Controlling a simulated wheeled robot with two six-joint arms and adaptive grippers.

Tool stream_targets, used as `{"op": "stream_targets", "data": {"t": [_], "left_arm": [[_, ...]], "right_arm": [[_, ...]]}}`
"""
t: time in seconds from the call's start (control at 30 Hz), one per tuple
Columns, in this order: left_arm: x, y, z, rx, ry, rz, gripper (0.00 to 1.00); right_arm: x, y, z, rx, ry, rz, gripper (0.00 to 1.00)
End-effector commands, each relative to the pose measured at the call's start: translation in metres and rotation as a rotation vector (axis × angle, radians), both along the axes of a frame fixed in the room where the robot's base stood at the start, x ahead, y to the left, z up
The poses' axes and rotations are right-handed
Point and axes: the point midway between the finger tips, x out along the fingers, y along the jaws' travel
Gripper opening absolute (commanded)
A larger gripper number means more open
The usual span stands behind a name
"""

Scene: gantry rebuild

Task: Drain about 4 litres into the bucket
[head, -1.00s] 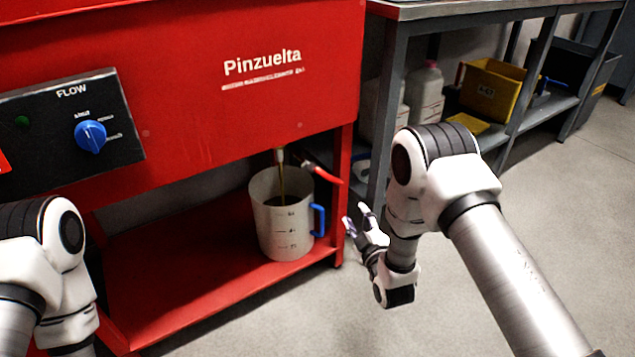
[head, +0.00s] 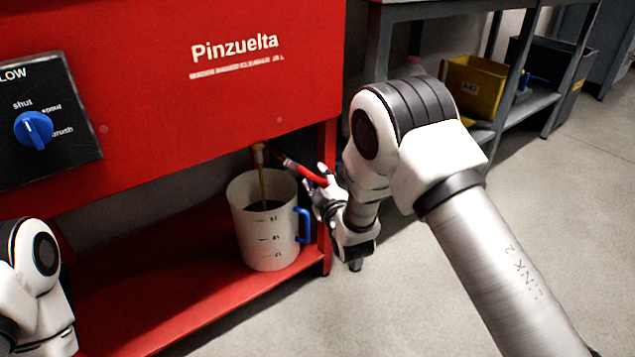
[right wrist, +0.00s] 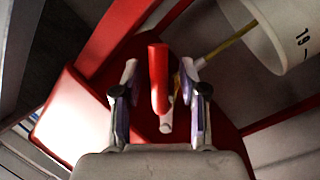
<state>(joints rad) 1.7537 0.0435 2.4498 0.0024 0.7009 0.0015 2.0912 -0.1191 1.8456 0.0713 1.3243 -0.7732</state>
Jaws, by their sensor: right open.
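The bucket (head: 262,240), white with dark marks and a blue side handle, stands upright on the red lower shelf. It also shows in the right wrist view (right wrist: 283,38). A thin brown stream (head: 263,180) falls from the spout (head: 259,152) into it. Dark liquid (head: 264,205) shows inside; I cannot read its level against the marks. A red lever (head: 306,173) reaches right from the spout. My right gripper (head: 324,186) is open at the lever's end; in the right wrist view the lever (right wrist: 158,80) lies between the parted fingers (right wrist: 160,68). My left gripper is out of view.
A blue flow knob (head: 33,129) sits on the black panel of the red cabinet (head: 200,100). The cabinet's red post (head: 326,225) stands close to my right gripper. Grey shelving with a yellow bin (head: 473,85) stands behind. The floor at right is clear.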

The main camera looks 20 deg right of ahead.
Motion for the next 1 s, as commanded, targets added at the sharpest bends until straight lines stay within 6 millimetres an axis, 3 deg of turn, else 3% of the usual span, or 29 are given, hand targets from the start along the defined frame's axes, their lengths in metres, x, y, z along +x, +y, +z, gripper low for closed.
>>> {"op": "stream_targets", "data": {"t": [0.07,0.13,0.2,0.67,1.0], "left_arm": [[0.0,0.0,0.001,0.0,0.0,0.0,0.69],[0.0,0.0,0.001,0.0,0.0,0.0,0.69],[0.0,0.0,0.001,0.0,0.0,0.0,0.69],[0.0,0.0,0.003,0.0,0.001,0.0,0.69],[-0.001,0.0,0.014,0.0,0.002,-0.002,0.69]], "right_arm": [[0.0,0.0,0.0,0.0,0.0,0.0,0.42],[0.0,0.0,0.0,0.0,0.0,0.0,0.18],[0.0,0.0,0.0,0.0,0.0,0.0,0.0],[0.001,-0.002,0.004,-0.042,-0.016,0.0,0.0],[0.004,-0.012,0.019,-0.242,-0.088,0.0,0.0]]}}
